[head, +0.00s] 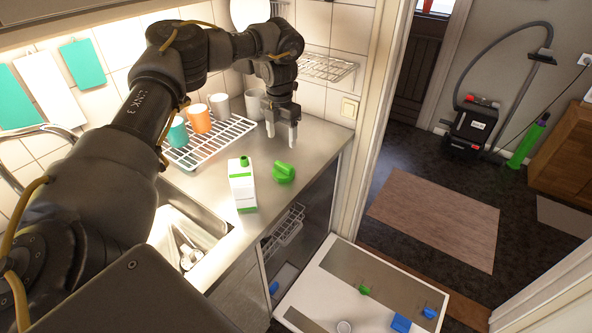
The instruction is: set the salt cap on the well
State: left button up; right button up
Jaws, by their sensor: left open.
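A bright green knob-like piece (283,173), which may be the salt cap, lies on the steel counter (318,150). My left gripper (281,132) is open and empty, fingers pointing down, above and behind the green piece and apart from it. A white carton (242,186) with a green top stands just left of the green piece. A smaller green piece (364,289) is on the white-edged panel (309,285) below the counter. I cannot make out which thing is the well. My right gripper is not in view.
A wire rack (211,146) with several cups stands behind the carton. The sink (190,240) is at the front left. A wire basket (286,231) shows under the counter. Blue pieces (401,323) and a small round cup-like thing (344,327) are on the lower panel.

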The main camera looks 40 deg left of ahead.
aim_at(283, 165)
pick_arm(q)
jog(key=o, duration=0.4)
jog(key=f, duration=0.3)
jog(key=f+p, duration=0.1)
jog(key=shift+w+d+f, duration=0.1)
jog(key=shift+d+f, duration=0.15)
jog(key=shift+f, duration=0.1)
jog(key=shift+a+f, duration=0.1)
jog(key=shift+f, duration=0.2)
jog(key=shift+s+f+p, duration=0.25)
jog(key=shift+f+p, duration=0.15)
jog(key=shift+p, duration=0.15)
notch_tip(283, 165, down, 4)
jog(key=shift+s+r+p, duration=0.1)
jog(key=shift+r+p, duration=0.05)
jog(key=shift+p, duration=0.6)
jog(key=shift+f, duration=0.35)
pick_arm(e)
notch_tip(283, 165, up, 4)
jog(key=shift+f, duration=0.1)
